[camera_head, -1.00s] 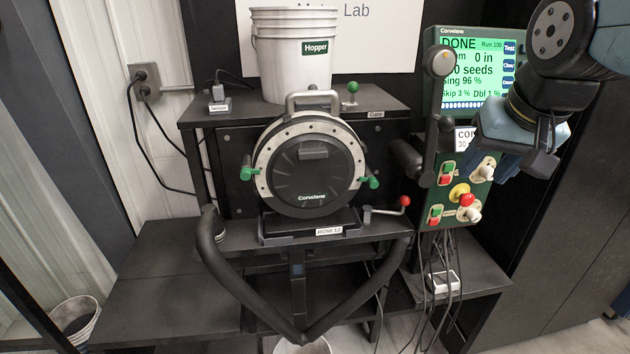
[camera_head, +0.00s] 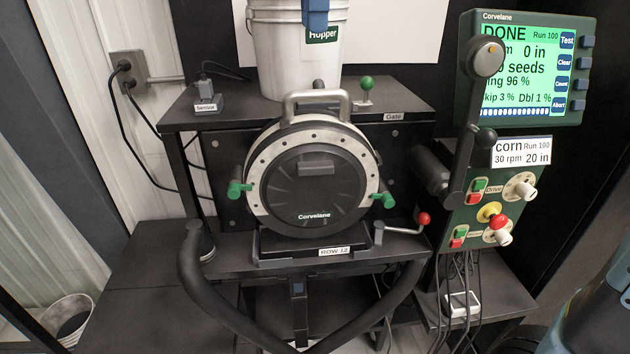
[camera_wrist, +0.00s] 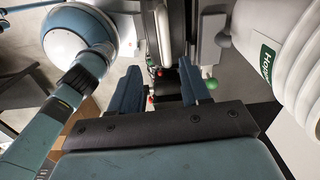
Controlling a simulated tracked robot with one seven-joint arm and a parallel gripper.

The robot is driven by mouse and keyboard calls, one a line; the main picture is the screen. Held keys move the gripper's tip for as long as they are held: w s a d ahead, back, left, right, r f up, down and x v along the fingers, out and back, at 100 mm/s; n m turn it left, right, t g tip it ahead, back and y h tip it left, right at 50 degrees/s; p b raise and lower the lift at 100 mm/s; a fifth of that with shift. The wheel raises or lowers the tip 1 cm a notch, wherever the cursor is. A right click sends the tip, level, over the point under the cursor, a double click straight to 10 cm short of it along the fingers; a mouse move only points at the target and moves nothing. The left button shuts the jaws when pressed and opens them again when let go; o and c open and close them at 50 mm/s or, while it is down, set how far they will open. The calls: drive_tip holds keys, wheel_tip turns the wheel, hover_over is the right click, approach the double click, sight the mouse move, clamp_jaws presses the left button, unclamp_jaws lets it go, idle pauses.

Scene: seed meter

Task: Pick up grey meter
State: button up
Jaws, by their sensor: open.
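The grey meter (camera_head: 312,178) is a round dark disc with a light grey studded rim. It stands upright in a black cradle (camera_head: 305,248), with a grey handle (camera_head: 316,103) on top and green latches (camera_head: 239,190) on both sides. My gripper (camera_wrist: 160,88) is open, its two blue fingers apart with nothing held between them. In the head view only a blue fingertip shows, at the top in front of the hopper, above the handle. The wrist view shows a pale grey edge beyond the fingers, probably the meter's; most of the meter is hidden there.
The white hopper bucket (camera_head: 293,60) stands behind the meter and shows at the right of the wrist view (camera_wrist: 285,70). A green-knobbed gate lever (camera_head: 366,86) is beside it. A red-knobbed crank (camera_head: 405,228) sits at the lower right. The control panel (camera_head: 490,200) is at right.

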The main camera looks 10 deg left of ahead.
sight(310, 94)
drive_tip(key=shift+m, duration=0.3)
drive_tip(key=f, duration=0.5)
drive_tip(key=a+f, duration=0.1)
drive_tip(key=f, duration=0.2)
drive_tip(key=shift+w+a+f, duration=0.1)
drive_tip(key=shift+w+f, duration=0.05)
drive_tip(key=shift+w, duration=0.1)
drive_tip(key=shift+w+f, duration=0.15)
drive_tip(key=shift+f, duration=1.15)
drive_tip(key=shift+w+f, duration=0.1)
drive_tip(key=shift+f, duration=1.15)
clamp_jaws()
drive_tip(key=shift+r, duration=0.1)
